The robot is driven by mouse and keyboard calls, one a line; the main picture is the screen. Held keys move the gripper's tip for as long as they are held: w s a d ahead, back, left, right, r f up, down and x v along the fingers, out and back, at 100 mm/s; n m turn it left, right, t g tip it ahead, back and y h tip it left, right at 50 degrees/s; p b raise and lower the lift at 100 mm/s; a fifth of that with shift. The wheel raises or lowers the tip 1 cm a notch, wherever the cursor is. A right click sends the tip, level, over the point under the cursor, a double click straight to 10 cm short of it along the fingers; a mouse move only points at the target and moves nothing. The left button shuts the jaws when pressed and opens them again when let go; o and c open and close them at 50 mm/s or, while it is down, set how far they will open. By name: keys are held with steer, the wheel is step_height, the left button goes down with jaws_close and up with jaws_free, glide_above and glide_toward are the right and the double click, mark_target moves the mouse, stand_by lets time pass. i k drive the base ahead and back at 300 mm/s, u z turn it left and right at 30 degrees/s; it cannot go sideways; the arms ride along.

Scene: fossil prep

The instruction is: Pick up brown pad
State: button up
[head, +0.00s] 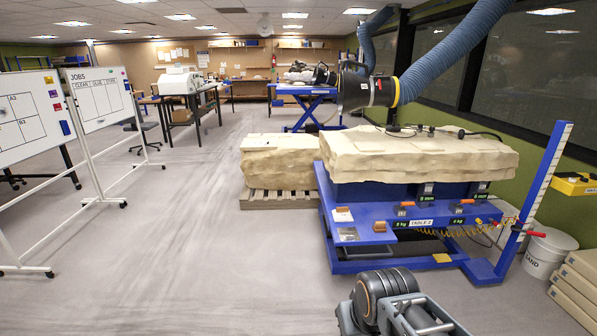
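A stack of tan-brown flat slabs (577,288), which look like pads, lies on the floor at the lower right edge of the head view. The picture edge cuts it off.
A blue lift table (375,262) bearing a large pale stone block (415,155) stands ahead. A white bucket (548,250) stands between it and the stack. Another block (278,162) sits on a pallet behind. Whiteboards (98,98) stand left. The floor (190,250) at centre-left is clear.

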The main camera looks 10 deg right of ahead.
mark_target(379, 226)
steer(key=z, duration=0.3)
steer(key=i, duration=2.2)
steer(key=z, duration=0.65)
steer(key=i, duration=0.4)
steer(key=z, duration=0.05)
